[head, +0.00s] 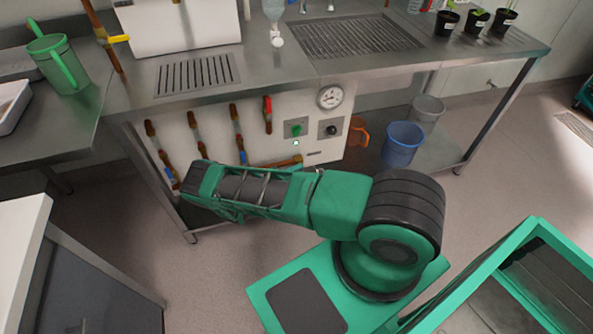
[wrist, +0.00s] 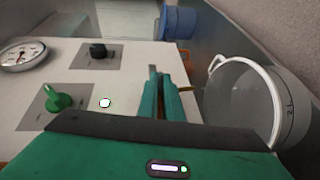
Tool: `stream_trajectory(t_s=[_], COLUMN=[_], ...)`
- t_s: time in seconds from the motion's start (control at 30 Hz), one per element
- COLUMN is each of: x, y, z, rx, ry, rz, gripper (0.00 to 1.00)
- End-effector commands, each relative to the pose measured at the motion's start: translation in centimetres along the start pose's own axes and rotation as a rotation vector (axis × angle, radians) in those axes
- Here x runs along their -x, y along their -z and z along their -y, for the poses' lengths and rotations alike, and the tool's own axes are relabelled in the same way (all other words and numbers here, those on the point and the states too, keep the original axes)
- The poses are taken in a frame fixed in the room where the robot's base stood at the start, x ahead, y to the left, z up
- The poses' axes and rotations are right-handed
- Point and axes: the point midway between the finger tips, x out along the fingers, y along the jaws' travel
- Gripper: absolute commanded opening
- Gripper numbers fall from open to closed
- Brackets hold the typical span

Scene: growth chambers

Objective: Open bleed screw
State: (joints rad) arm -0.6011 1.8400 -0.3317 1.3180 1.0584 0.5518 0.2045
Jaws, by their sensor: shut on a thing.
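My gripper (wrist: 166,78) is in front of the white panel (wrist: 125,83), with its green fingers close together. It is shut on a narrow thing, likely the bleed screw, which the fingers mostly hide. A brownish strip shows between the fingers, and a small yellowish piece shows just right of them. In the head view, a brass-coloured pipe piece (head: 284,161) sticks out low on the panel, beside my arm. My arm hides the gripper in that view.
The panel carries a green knob (head: 295,128), a black knob (head: 331,129), a gauge (head: 330,96) and a red-handled valve (head: 268,107). A pale container (wrist: 245,98) stands close right of my gripper in the wrist view. A blue bucket (head: 402,143) stands under the bench.

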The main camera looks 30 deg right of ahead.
Motion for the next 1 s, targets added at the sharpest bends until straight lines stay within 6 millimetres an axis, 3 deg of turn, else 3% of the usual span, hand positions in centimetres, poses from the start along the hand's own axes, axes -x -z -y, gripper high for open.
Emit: stream_trajectory(t_s=[0.43,0.5,0.53,0.83,1.0], x=[0.2,0.2,0.2,0.1,1.6], y=[0.0,0.0,0.0,0.0,0.1], z=[0.5,0.5,0.4,0.2,0.2], rx=[0.006,0.006,0.006,0.004,0.004], ry=[0.005,0.004,0.003,-0.001,-0.001], rz=[-0.003,-0.003,-0.003,-0.001,-0.002], gripper=[0.00,0.20,0.24,0.24,0.24])
